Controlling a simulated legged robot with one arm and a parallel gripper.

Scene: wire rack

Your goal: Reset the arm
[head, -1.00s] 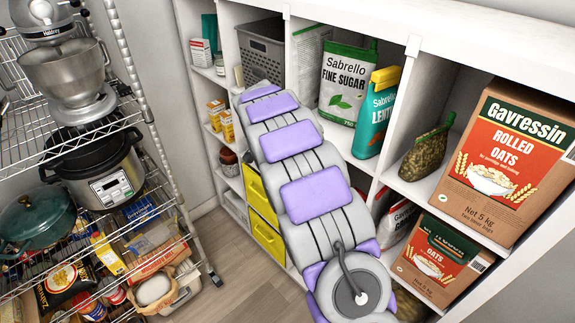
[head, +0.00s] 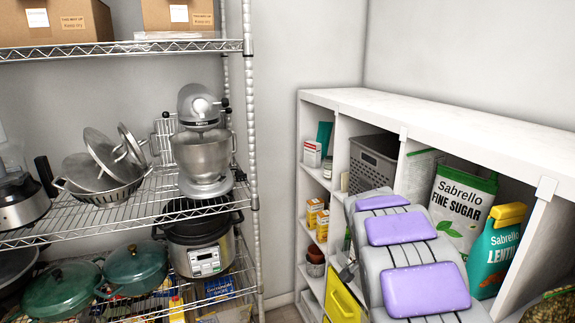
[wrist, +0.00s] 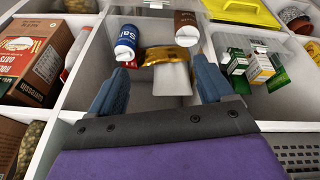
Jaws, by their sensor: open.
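My gripper (wrist: 159,66) is open in the wrist view, its two blue-grey fingers apart with nothing held between them. Beyond the fingers is a white shelf compartment with a blue salt container (wrist: 127,42), a brown container (wrist: 187,28) and a yellow packet (wrist: 160,54). In the head view, my grey arm with purple pads extends in front of the white shelf unit (head: 430,105) at the lower right. I cannot make out the gripper clearly there.
A wire rack (head: 135,47) on the left holds a stand mixer (head: 203,150), a cooker (head: 203,245), a colander (head: 95,190) and green pots (head: 135,268). Wall shows between rack and shelf.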

